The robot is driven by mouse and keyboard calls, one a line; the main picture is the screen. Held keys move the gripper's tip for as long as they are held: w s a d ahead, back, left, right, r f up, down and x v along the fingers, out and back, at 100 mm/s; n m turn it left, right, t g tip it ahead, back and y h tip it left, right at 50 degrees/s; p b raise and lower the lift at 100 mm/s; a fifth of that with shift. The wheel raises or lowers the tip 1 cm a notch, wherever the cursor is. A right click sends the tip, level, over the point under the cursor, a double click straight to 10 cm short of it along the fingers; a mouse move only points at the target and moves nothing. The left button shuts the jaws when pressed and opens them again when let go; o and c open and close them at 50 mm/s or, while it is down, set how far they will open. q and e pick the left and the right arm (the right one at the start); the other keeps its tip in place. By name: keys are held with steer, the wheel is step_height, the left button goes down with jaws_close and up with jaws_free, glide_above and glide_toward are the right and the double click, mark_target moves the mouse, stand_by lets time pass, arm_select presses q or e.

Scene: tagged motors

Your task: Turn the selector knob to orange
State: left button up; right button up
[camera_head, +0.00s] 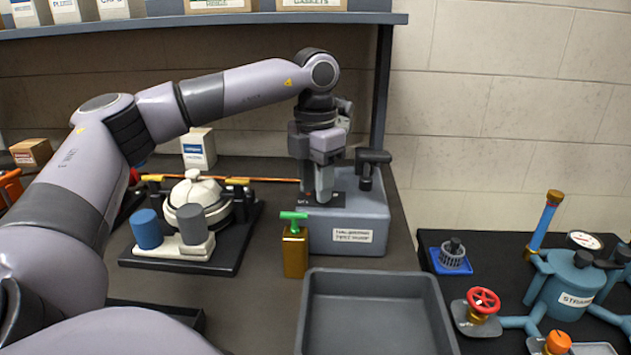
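My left arm reaches in from the left, and my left gripper (323,190) points down onto the top of a grey-blue box (352,228) with a white label. Its fingertips are at or just above the box top. I cannot tell whether they are apart or shut on something. No selector knob shows clearly on the box; one could be hidden behind the fingers. No orange mark shows on the box. A black knob on a blue base (452,262) sits on the right-hand table, away from the gripper. My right gripper is not in view.
A black handle (370,165) stands beside the gripper on the box. A brass block with a green T-handle (295,248) and an empty grey tray (375,283) are in front. A white domed device (195,200) is left; a teal strainer (568,290) and red valve wheel (484,299) are right.

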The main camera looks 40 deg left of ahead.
arm_select(q)
jaws_close()
steer(key=shift+n, duration=0.3)
steer(key=n, duration=0.3)
steer(key=n+p, duration=0.1)
steer(key=shift+d, duration=0.25)
steer(key=n, duration=0.2)
steer(key=n+p, duration=0.1)
steer(key=n, duration=0.2)
steer(key=shift+w+d+r+n+p, duration=0.1)
steer(key=shift+w+d+n+p, duration=0.1)
steer(key=shift+d+n+p, duration=0.1)
